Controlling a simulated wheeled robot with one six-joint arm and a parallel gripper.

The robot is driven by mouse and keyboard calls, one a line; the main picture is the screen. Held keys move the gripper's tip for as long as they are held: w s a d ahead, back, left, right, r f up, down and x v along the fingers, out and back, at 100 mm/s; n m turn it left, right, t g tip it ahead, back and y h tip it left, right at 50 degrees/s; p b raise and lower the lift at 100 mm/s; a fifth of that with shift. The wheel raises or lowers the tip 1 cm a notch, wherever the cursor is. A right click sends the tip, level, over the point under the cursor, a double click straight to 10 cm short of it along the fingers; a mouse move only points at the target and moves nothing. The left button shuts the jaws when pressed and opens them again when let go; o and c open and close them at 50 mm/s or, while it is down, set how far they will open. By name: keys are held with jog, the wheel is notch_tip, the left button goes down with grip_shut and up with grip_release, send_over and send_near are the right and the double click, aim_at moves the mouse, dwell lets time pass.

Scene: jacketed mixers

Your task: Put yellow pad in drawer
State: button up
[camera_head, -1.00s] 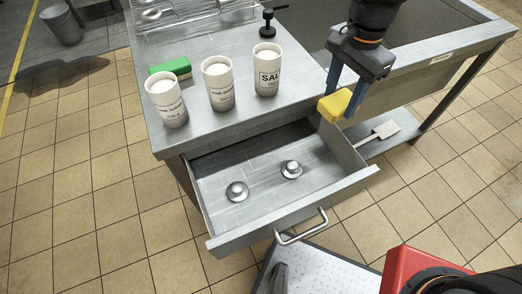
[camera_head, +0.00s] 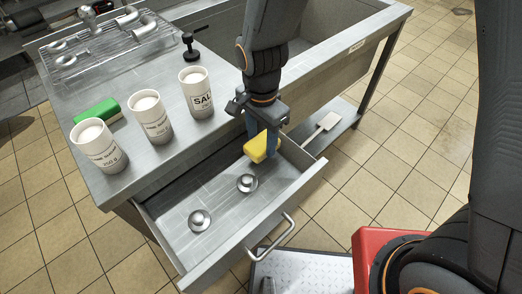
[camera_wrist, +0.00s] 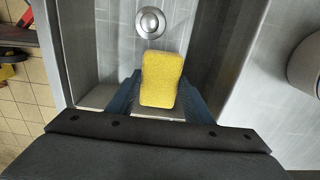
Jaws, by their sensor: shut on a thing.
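The yellow pad (camera_head: 261,146) is held between the two blue fingers of my gripper (camera_head: 264,137), over the right rear part of the drawer. In the wrist view the pad (camera_wrist: 161,80) sits between the fingertips of my gripper (camera_wrist: 160,90), with the drawer floor beneath it. The open metal drawer (camera_head: 190,262) extends from under the counter. It holds two round metal pieces, one on the left (camera_head: 199,220) and one nearer the pad (camera_head: 247,183). Whether the pad touches the drawer floor I cannot tell.
Three white cups, one marked SAL (camera_head: 196,92), stand on the counter by the drawer. A green block (camera_head: 96,112), a black pump (camera_head: 191,46) and a drying rack (camera_head: 105,42) are behind. A spatula (camera_head: 321,127) lies on the lower shelf. The drawer's left half has free room.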

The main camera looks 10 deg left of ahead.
aim_at(261, 152)
jog(key=shift+f, duration=2.75)
jog(key=shift+f, duration=0.1)
jog(key=o, duration=1)
jog(key=shift+o, duration=0.2)
notch_tip(261, 152, up, 12)
jog(key=shift+r, duration=0.15)
jog(key=s+d+r+n, duration=0.1)
jog(key=d+n, duration=0.3)
jog(key=d, duration=0.8)
jog(key=s+d+r+n, duration=0.2)
jog(key=d+n, duration=0.2)
jog(key=d, duration=0.9)
